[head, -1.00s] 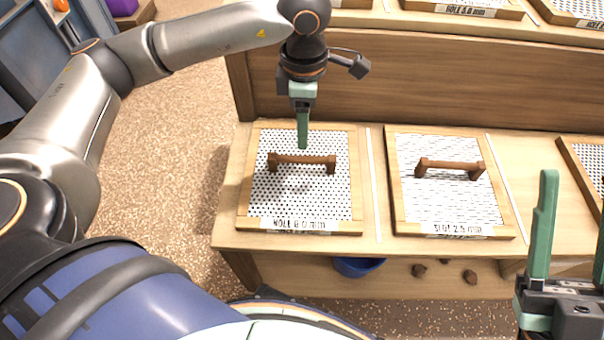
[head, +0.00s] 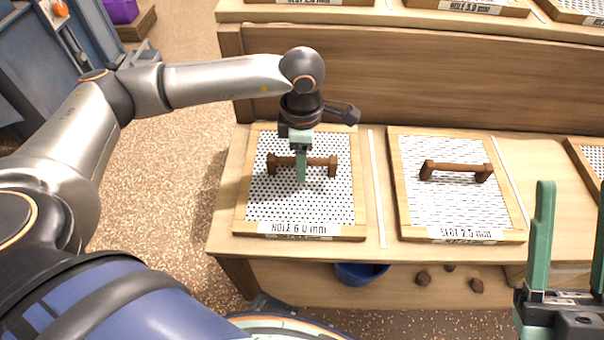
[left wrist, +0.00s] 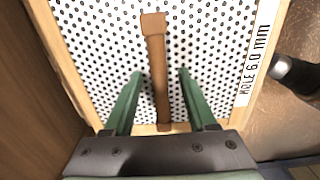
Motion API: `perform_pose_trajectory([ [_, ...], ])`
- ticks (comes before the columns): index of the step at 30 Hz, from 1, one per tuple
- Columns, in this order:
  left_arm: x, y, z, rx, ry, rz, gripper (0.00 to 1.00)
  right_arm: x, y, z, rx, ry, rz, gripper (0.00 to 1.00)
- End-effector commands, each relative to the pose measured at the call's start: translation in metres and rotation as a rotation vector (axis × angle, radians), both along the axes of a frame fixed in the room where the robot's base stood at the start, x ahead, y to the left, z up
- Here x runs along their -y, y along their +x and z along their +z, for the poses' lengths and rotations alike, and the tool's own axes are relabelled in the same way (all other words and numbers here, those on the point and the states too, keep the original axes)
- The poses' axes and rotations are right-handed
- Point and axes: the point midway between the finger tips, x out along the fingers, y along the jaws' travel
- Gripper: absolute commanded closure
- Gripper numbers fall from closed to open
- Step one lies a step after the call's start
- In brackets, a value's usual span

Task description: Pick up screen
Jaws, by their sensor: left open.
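The screen (head: 265,210) is a wood-framed sheet with round holes, labelled HOLE 6.0 mm, lying flat on the bench at centre. Its brown handle (head: 320,161) stands up across the middle. My left gripper (head: 301,180) points down over this handle. In the left wrist view my left gripper (left wrist: 158,78) is open, with one green finger on each side of the handle (left wrist: 160,75); I cannot tell whether they touch it. The perforated sheet (left wrist: 100,40) fills the view behind. My right gripper (head: 570,240) is open and empty at the right edge, pointing up.
A second screen (head: 415,205), labelled SLOT 2.5 mm, lies to the right, with a pale strip (head: 376,190) between them. A raised wooden shelf (head: 400,70) holds more screens behind. A blue bucket (head: 360,273) and several brown lumps sit below the bench.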

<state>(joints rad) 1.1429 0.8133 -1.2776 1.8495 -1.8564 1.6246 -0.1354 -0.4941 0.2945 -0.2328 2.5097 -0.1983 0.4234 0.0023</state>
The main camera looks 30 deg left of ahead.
Motion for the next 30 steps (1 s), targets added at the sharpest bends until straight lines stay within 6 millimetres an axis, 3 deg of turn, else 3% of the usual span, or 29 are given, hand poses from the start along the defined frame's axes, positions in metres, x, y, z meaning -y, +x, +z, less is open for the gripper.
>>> perform_pose_trajectory([
  [2,0.0002,0.0001,0.0005,0.0,0.0,0.0,0.46,-0.0004,-0.0001,0.0001,0.0,-0.001,0.002,0.5],
  [16,0.0004,0.0001,0.0008,0.0,-0.001,0.0,0.99,-0.0007,-0.0001,0.0,0.0,-0.004,0.002,0.5],
  [30,0.0004,0.0001,0.0009,0.0,-0.001,0.0,1.0,-0.0002,0.0001,0.0002,0.001,-0.004,0.0,0.5],
])
